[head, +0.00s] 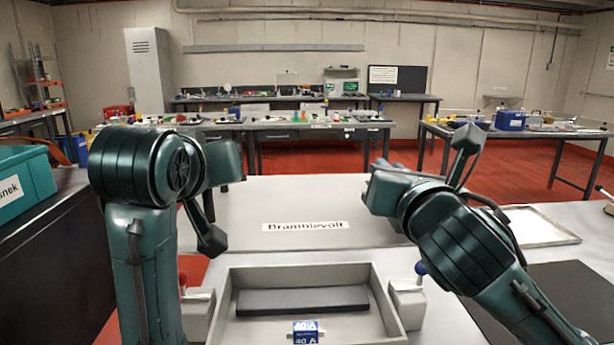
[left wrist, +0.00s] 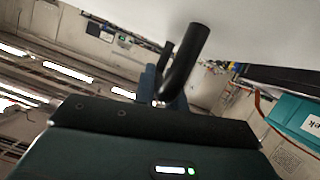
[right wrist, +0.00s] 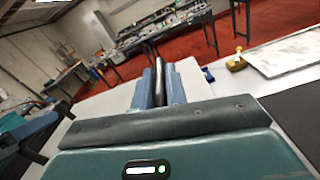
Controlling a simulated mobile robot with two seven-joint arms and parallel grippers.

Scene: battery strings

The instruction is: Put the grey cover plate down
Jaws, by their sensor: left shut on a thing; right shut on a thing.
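The grey cover plate (head: 270,208), with a white "Bramblevolt" label, spans between my two arms beyond an open grey box (head: 226,300). Its pale surface fills the top of the left wrist view (left wrist: 265,25). My left gripper (left wrist: 162,92) is shut on a black handle of the plate (left wrist: 187,60). My right gripper (right wrist: 160,88) is shut on another dark handle (right wrist: 157,70). In the head view my arms hide both grips. I cannot tell whether the plate touches the surface under it.
The box holds a dark block (head: 300,300) and a blue "40 A" part (head: 306,330). A red knob (head: 183,278) and a blue knob (head: 421,268) flank it. At right are a shallow metal tray (head: 540,228) and a dark mat (head: 570,285). A teal bin (head: 35,185) stands at left.

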